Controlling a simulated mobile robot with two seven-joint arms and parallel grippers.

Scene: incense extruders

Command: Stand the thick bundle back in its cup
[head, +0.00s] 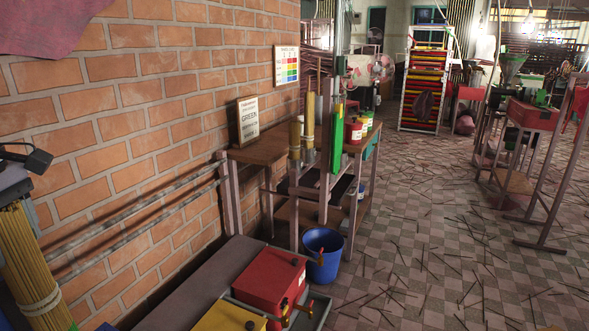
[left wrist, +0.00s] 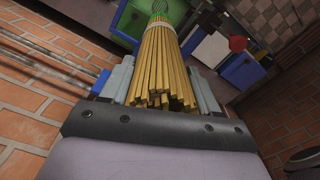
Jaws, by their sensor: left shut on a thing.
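In the left wrist view the bundle (left wrist: 160,70) runs away from the camera, blunt stick ends nearest. My left gripper (left wrist: 162,88) is shut on it, one grey finger on each side. Several tall holders with sticks, one of them tan (head: 296,140) and one green (head: 338,138), stand at the wooden table's front; I cannot tell which is the bundle's cup. My right gripper is not in view.
A blue bucket (head: 323,255) stands by the table (head: 262,150). The brick wall (head: 120,150) bounds the left. Loose sticks litter the tiled floor.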

